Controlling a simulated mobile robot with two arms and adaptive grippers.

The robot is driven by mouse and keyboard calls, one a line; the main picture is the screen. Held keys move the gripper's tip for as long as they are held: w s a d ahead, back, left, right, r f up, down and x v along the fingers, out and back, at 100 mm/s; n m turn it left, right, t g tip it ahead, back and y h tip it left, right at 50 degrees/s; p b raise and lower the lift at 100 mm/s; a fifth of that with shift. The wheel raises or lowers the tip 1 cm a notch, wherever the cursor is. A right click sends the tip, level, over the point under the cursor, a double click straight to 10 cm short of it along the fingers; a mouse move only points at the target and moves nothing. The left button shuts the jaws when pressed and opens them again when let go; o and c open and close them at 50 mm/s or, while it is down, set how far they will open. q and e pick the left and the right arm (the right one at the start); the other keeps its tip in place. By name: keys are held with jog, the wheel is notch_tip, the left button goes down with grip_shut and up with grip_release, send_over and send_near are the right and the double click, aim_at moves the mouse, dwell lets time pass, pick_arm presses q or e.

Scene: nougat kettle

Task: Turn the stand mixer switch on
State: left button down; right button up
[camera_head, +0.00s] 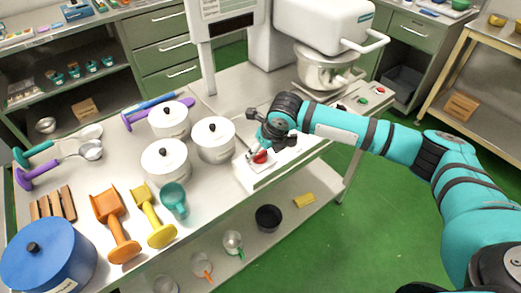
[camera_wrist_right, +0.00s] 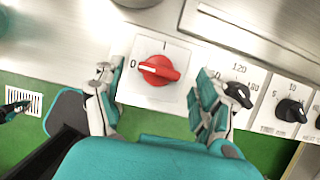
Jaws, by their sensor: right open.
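The white stand mixer (camera_head: 322,22) with its metal bowl (camera_head: 325,72) stands at the back of the metal table in the head view. A red rotary switch (camera_wrist_right: 158,70) on a white plate, marked 0 and I, is in the right wrist view. Its white mark points left toward the 0. The red switch also shows in the head view (camera_head: 261,157) at the table's front edge. My right gripper (camera_wrist_right: 155,82) is open, one finger on each side of the switch, with visible gaps. The arm partly hides the panel in the head view. My left gripper is not seen.
Black dials (camera_wrist_right: 291,110) sit right of the switch, one close to the right finger. A green button (camera_head: 379,90) and a red button (camera_head: 361,101) are farther right. Lidded white pots (camera_head: 213,140) stand left of the gripper. Green floor is clear before the table.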

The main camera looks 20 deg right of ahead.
jog(key=shift+x, duration=0.9)
jog(key=shift+c, duration=0.3)
jog(key=c, duration=1.1)
